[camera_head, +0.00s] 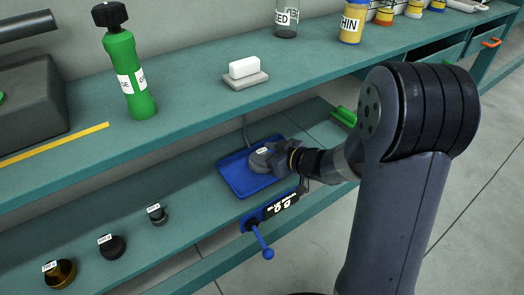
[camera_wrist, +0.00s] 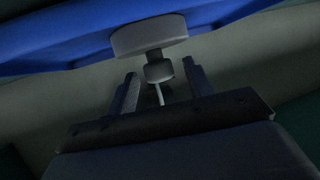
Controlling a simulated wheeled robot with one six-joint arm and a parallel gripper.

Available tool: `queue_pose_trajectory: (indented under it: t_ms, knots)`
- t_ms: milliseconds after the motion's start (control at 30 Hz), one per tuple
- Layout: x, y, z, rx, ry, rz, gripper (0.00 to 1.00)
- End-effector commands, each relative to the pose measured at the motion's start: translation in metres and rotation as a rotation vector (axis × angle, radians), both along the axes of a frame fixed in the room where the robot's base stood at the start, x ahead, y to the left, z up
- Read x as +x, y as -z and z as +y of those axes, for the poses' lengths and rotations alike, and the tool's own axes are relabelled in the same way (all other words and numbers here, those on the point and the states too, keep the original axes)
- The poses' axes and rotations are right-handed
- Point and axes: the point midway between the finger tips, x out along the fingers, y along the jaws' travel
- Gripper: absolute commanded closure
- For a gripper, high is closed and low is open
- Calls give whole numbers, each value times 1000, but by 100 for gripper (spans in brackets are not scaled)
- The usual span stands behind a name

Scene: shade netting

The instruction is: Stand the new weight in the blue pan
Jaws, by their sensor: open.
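The blue pan (camera_head: 235,180) sits on the lower shelf, with its blue edge also in the wrist view (camera_wrist: 60,45). A grey weight (camera_head: 260,160) with a small white label is at the pan's right half and appears to stand in it. In the wrist view the weight (camera_wrist: 148,37) shows as a wide grey disc with a narrower knob. My gripper (camera_head: 287,160) is at the weight's right side, partly hidden by my wrist. In the wrist view my gripper (camera_wrist: 160,72) is open, its fingers on either side of the knob with gaps showing.
A display (camera_head: 281,205) and a blue lever (camera_head: 260,240) are at the pan's front. A brass weight (camera_head: 59,273), a black weight (camera_head: 112,247) and a small grey weight (camera_head: 157,215) stand left on the shelf. The upper shelf holds a green bottle (camera_head: 130,80) and a white block (camera_head: 243,67).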

Motion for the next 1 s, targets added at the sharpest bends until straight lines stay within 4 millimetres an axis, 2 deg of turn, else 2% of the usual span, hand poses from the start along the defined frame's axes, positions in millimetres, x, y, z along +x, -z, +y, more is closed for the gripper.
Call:
queue_pose_trajectory:
  t_ms: [33,300,500,1000]
  knots:
    - [-6,-8,-8,0,5,-1,50]
    - [-41,-31,-49,0,6,-2,50]
    - [-57,-39,-67,1,4,-2,50]
    - [-64,-41,-73,1,0,-1,50]
